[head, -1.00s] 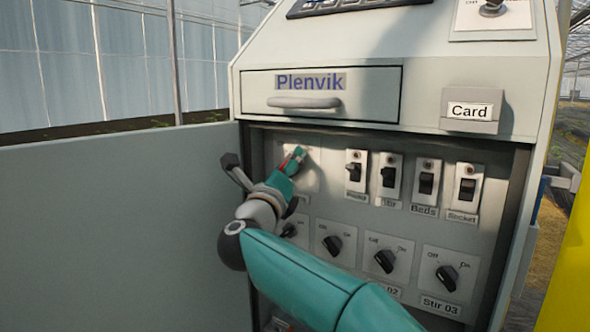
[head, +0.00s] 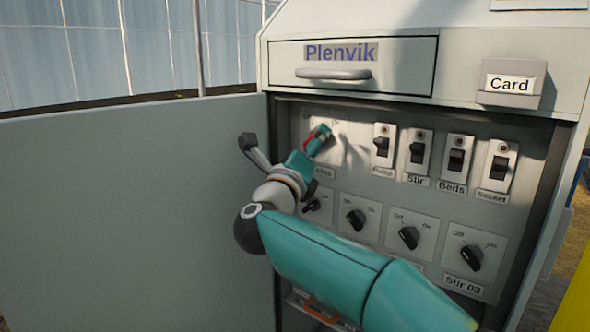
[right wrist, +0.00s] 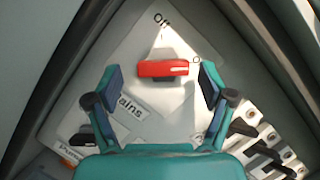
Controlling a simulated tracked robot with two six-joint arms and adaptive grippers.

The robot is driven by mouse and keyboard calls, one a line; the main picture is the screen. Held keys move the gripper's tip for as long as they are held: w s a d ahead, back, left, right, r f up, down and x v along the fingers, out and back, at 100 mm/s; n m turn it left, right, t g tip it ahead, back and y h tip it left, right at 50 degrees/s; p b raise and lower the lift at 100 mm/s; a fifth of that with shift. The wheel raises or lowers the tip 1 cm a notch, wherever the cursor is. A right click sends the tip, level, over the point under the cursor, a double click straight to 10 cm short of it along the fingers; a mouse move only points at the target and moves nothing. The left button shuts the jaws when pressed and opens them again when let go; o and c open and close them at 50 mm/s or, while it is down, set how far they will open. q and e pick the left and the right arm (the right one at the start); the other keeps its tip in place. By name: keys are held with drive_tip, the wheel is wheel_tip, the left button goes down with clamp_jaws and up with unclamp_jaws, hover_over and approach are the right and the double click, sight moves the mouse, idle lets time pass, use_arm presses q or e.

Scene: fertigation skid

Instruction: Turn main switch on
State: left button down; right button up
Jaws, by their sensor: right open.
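The main switch has a red handle (right wrist: 163,68) on a pale square plate (head: 327,150), with a partly covered label reading "ains". In the right wrist view the handle lies crosswise. Its white mark is at the right end, on the side of the "On" print; "Off" is at the top. My right gripper (right wrist: 162,80) is open, with one finger on each side of the handle and a visible gap at both ends. In the head view my right gripper (head: 318,142) is at the plate and hides most of the handle. My left gripper is not in view.
Several toggle switches (head: 416,152) stand in a row to the right. Rotary knobs (head: 409,236) are below, close under my right arm. A drawer with a handle (head: 333,75) and a card holder (head: 512,84) are above. An open grey door (head: 130,200) stands at left.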

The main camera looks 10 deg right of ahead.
drive_tip(key=v, duration=0.9)
drive_tip(key=shift+s+a, duration=0.2)
drive_tip(key=shift+f, duration=0.15)
